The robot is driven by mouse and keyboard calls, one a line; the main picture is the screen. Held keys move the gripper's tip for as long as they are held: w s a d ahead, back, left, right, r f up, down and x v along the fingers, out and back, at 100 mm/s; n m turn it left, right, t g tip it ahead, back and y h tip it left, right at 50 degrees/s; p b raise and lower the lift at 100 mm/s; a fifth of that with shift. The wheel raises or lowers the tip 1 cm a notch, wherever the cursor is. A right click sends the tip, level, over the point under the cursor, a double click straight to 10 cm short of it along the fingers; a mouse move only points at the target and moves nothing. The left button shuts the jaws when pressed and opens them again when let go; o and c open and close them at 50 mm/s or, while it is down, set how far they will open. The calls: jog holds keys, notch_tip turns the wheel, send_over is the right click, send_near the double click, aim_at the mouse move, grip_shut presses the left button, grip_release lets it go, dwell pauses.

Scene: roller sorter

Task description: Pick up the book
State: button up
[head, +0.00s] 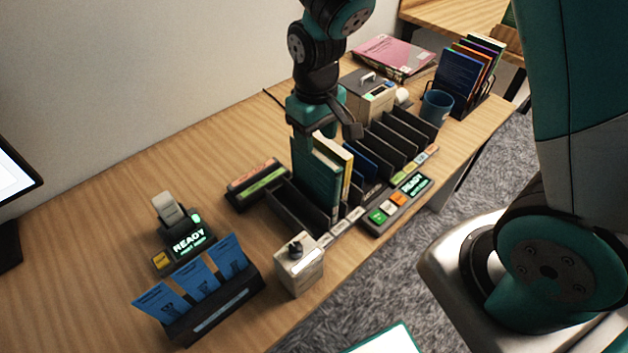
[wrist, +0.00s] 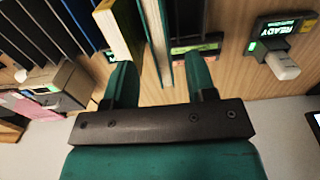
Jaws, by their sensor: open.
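A teal book (head: 317,182) with pale pages stands upright in a slot of the black roller sorter (head: 290,207) on the wooden desk. My gripper (head: 322,128) is over the top of this book, pointing down. In the wrist view my gripper (wrist: 161,68) is open, with one finger on each side of the thin book (wrist: 157,35); gaps show on both sides. A thicker cream and yellow book (wrist: 118,30) stands beside it, close to the left finger in the wrist view. Whether that finger touches it, I cannot tell. My arm hides part of the book tops in the head view.
More sorter slots run to the back right, with a blue item (head: 360,162) in one. A control panel (head: 398,204) lies in front. A beige box (head: 368,97), a blue mug (head: 436,105) and a small grey box (head: 299,265) stand near.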

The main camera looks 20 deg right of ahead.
aim_at(315, 163)
notch_tip(315, 163, down, 8)
jog(key=shift+r+p, duration=0.25)
jog(key=shift+p, duration=0.55)
grip_shut()
